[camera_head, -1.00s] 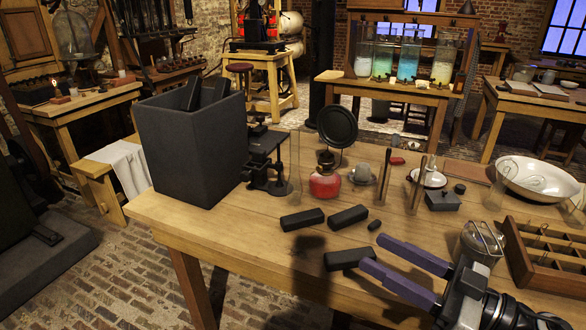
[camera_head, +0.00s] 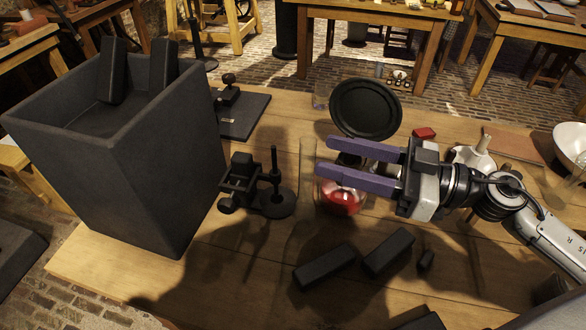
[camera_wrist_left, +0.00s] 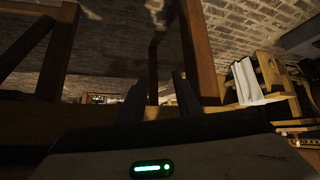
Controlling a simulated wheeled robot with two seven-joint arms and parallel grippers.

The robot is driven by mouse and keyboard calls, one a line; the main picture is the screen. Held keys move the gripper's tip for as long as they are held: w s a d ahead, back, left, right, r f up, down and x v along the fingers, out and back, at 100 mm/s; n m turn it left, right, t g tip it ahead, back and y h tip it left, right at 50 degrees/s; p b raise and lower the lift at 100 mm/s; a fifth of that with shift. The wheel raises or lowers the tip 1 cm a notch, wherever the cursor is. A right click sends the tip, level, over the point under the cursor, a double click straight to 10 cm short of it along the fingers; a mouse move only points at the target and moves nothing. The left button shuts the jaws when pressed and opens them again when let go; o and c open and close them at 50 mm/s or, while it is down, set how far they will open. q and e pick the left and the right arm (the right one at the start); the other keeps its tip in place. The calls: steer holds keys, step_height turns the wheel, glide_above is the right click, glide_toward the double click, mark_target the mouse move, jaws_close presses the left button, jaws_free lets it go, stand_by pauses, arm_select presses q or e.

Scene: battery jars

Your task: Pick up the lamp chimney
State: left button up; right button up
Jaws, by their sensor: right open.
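The lamp chimney (camera_head: 307,162) is a clear, faint glass tube standing upright on the wooden table, left of the red lamp base (camera_head: 341,199). My right gripper (camera_head: 323,157) reaches in from the right with its two purple fingers open. Its fingertips are just right of the chimney in the head view, and the space between them looks empty. The fingers partly hide the lamp base. I cannot tell the exact depth gap to the chimney. My left gripper (camera_wrist_left: 161,98) shows only in the left wrist view, its dark fingers apart and nothing between them.
A tall dark bin (camera_head: 165,170) stands at the table's left. A black stand (camera_head: 277,196) is close left of the chimney. A round black plate (camera_head: 366,108) stands behind. Dark blocks (camera_head: 388,253) lie in front. In the left wrist view, a white cloth (camera_wrist_left: 246,82) hangs at right.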

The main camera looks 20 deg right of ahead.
mark_target(315, 153)
steer(key=x, duration=0.3)
steer(key=shift+a+r+p, duration=0.1)
steer(key=shift+a+p, duration=0.2)
steer(key=shift+a, duration=0.15)
arm_select(q)
steer(key=shift+s+r+p, duration=0.35)
steer(key=shift+s+r, duration=0.1)
steer(key=shift+s, duration=0.2)
arm_select(e)
steer(key=x, duration=0.3)
steer(key=f+x, duration=0.1)
steer(key=x, duration=0.1)
steer(key=shift+w+a, duration=0.2)
steer(key=shift+w, duration=0.1)
steer(key=shift+c, duration=0.3)
arm_select(q)
steer(key=shift+s+f, duration=0.1)
steer(key=shift+s, duration=0.15)
arm_select(e)
jaws_close()
